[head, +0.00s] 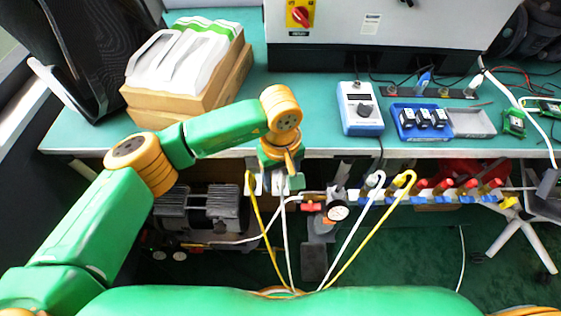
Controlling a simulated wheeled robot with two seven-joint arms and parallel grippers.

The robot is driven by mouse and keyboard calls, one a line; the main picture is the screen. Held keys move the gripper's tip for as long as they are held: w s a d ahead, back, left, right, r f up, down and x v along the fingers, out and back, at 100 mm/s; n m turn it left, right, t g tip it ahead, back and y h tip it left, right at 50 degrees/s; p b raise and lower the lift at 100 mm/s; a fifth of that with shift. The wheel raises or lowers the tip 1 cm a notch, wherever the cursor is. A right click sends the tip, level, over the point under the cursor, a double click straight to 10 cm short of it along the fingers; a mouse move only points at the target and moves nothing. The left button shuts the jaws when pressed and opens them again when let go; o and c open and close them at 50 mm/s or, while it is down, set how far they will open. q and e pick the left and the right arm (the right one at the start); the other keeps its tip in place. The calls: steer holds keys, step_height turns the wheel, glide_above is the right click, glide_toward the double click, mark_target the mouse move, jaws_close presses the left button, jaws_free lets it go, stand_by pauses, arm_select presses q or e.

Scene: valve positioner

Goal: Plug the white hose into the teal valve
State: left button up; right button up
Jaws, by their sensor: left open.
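My left gripper (274,184) is open and points down just in front of the bench's front edge. A white hose (288,240) runs down from directly below the gripper; whether it lies between the fingers or behind them I cannot tell. A second white hose length (350,230) rises to a curved end at the pipe row, right of the gripper. A row of valves (445,188) with red, yellow and blue parts sits under the bench edge at the right. I cannot single out a teal valve. My right gripper is not in view.
Yellow hoses (262,232) run beside the white ones. A pressure gauge (338,210) sits right of the gripper. A compressor (205,210) stands below left. The teal bench (300,110) carries a cardboard box (165,118), a meter (360,108) and a blue tray (420,135).

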arm_select(q)
steer(key=shift+w+f, duration=0.15)
steer(key=shift+f, duration=0.3)
steer(key=shift+r, duration=0.1)
jaws_close()
stand_by(1.3)
